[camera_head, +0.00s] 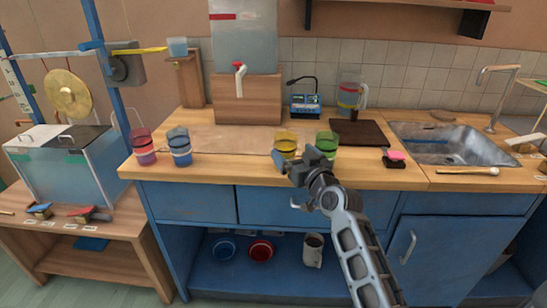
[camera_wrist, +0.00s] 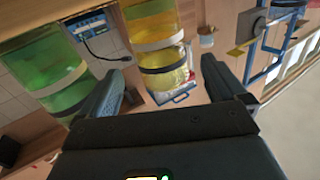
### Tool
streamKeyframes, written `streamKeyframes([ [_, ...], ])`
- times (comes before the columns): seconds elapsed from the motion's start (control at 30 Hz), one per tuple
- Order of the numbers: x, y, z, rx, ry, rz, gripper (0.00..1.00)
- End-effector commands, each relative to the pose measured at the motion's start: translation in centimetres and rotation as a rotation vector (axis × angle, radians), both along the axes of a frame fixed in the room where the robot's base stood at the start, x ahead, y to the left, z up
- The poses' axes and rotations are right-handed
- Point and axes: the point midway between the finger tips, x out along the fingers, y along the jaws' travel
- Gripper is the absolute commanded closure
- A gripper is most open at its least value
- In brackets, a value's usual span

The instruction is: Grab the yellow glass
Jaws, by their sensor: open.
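The yellow glass (camera_head: 286,141), with a dark band, stands on the wooden counter near its front edge. My gripper (camera_head: 297,166) is at the counter's front edge, just in front of and partly below the glass, covering its lower right part. In the wrist view the yellow glass (camera_wrist: 163,58) appears between the two open fingers of my gripper (camera_wrist: 163,72). Whether the fingertips reach around it is hard to tell; no grip on it shows. A green glass (camera_head: 327,142) stands close on the right; it also shows at the left of the wrist view (camera_wrist: 45,70).
A pink glass (camera_head: 144,149) and a blue glass (camera_head: 180,149) stand at the counter's left. Behind are a water tank (camera_head: 245,45) on a wooden block, a blue device (camera_head: 305,104) and a dark board (camera_head: 359,133). A sink (camera_head: 440,145) is at right.

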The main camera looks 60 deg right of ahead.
Motion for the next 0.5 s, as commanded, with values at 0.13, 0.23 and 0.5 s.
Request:
streamKeyframes([
  [0.13, 1.3, -1.0, 0.2, -0.001, -0.001, 0.001, 0.02],
  [0.23, 2.0, -1.6, 0.2, 0.0, 0.0, 0.0, 0.02],
  [0.5, 4.9, -3.8, 0.3, 0.0, 0.0, 0.001, 0.02],
])
